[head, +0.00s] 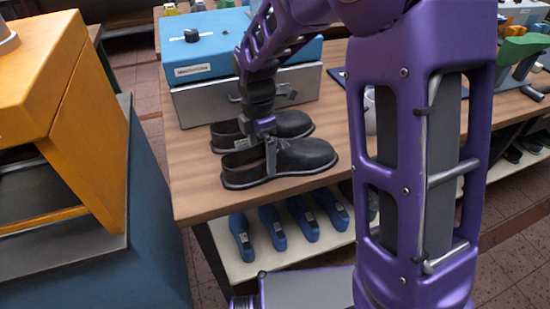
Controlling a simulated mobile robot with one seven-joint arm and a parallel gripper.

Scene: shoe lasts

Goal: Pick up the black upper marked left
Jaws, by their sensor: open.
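Two black uppers lie side by side on the wooden table (190,208), toes to the right. The near black upper (305,156) is close to the table's front edge, and the far black upper (289,122) is just behind it. A small pale label shows near the heel of the far one, but I cannot read which is marked left. My gripper (270,163) points down at the near upper, over its opening just behind the middle. The jaws are open, and a finger shows in front of the black side. The other finger is hard to make out.
A blue and grey machine box (200,95) stands right behind the uppers. Several blue lasts (272,228) rest on the white shelf (250,268) below. An orange machine (60,90) on a blue cabinet (140,240) stands at left. My purple arm hides the table's middle.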

